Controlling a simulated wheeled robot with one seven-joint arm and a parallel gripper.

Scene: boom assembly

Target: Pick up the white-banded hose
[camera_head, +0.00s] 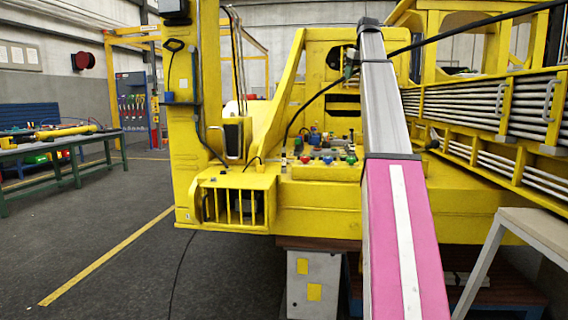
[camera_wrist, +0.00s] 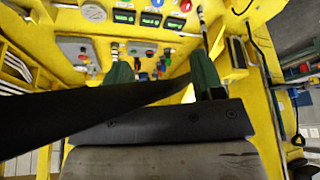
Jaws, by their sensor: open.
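My gripper (camera_wrist: 163,70) shows in the wrist view with its two dark green fingers apart and nothing visibly held between them. A thick black hose or cable (camera_wrist: 75,115) crosses close to the camera, from the left edge toward the right finger. I cannot tell whether it touches the gripper. In the head view a black hose (camera_head: 312,102) curves down to the yellow machine's control deck, and a black line (camera_head: 470,26) runs to the upper right. No white band can be made out on either, so I cannot tell which is the white-banded hose.
The yellow machine (camera_head: 320,195) fills the middle, with colored knobs (camera_head: 325,160) on its deck. A control panel (camera_wrist: 150,20) lies beyond my fingers. Floor at left is clear.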

